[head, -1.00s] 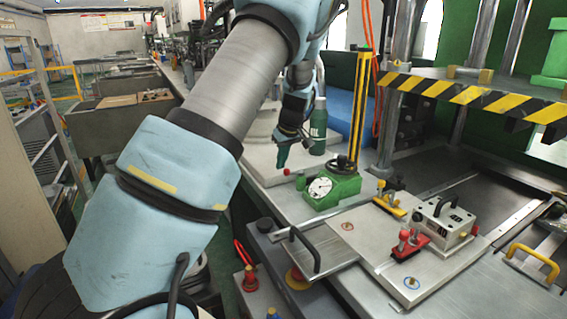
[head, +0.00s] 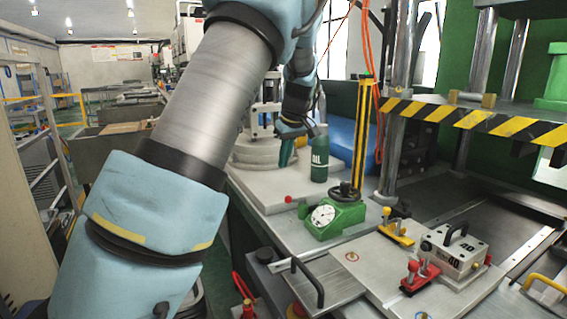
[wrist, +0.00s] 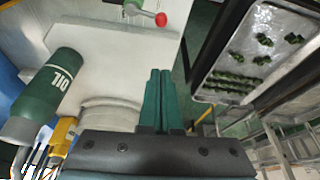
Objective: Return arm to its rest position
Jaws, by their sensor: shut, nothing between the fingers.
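My gripper (head: 287,151) hangs from my arm over the workbench, left of the green oil bottle (head: 319,154) in the head view. In the wrist view its two green fingers (wrist: 160,98) are together with nothing between them. The oil bottle also shows in the wrist view (wrist: 52,92), lettered OIL, apart from the fingers. It stands upright on the pale plate (head: 262,190).
A green gauge block (head: 338,218) with a dial stands on the bench. A metal mold box (head: 455,248) with a black handle sits at the right, below the striped press edge (head: 470,117). A tray (wrist: 235,92) with dark green pieces shows in the wrist view.

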